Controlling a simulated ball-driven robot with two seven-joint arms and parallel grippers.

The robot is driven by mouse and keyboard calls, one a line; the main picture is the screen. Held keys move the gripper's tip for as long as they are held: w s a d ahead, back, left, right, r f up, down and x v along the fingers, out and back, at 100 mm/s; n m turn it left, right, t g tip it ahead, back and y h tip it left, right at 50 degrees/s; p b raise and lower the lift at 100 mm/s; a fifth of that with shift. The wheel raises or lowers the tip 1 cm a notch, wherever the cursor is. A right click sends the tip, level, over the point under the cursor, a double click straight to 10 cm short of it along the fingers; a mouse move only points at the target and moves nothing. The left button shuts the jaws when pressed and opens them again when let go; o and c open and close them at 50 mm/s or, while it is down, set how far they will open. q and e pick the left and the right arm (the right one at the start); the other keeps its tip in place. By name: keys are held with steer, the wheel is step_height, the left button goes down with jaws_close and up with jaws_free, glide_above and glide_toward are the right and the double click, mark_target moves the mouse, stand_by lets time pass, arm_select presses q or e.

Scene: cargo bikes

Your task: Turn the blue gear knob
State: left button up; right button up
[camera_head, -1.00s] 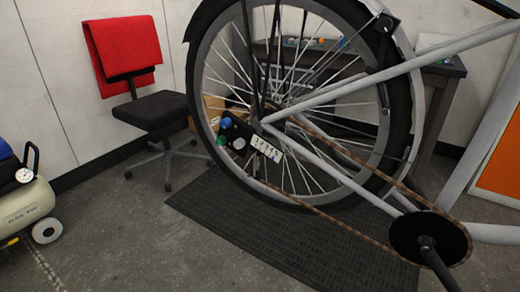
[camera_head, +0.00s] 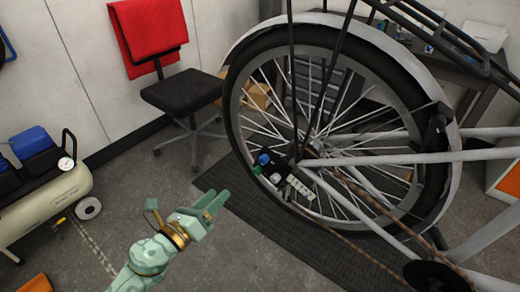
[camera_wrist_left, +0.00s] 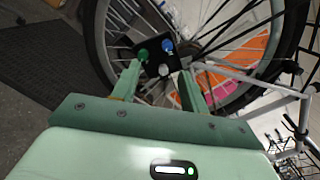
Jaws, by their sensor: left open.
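The blue gear knob (camera_head: 263,159) sits on a black plate with a scale strip (camera_head: 300,187) at the rear wheel hub of the bike. A green knob (camera_head: 257,170) and a white knob (camera_head: 275,178) are beside it. My left gripper (camera_head: 214,200) is open and empty, left of the knobs and apart from them in the head view. In the left wrist view, the blue knob (camera_wrist_left: 167,45) shows beyond the open fingers (camera_wrist_left: 160,80), with the green knob (camera_wrist_left: 143,54) and white knob (camera_wrist_left: 163,70) near it. My right gripper is not in view.
The rear wheel (camera_head: 236,125) and chain (camera_head: 355,248) are close to the knobs. A black mat (camera_head: 290,245) lies below. A chair (camera_head: 185,93) with a red back stands behind, and a compressor (camera_head: 50,200) stands at left. The floor between is clear.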

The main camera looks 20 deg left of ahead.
arm_select(q)
steer(key=d+m+h, duration=0.1)
glide_toward(261, 163)
steer(key=shift+m, duration=0.3)
steer(key=x, duration=0.9)
steer(key=shift+r, duration=0.1)
jaws_close()
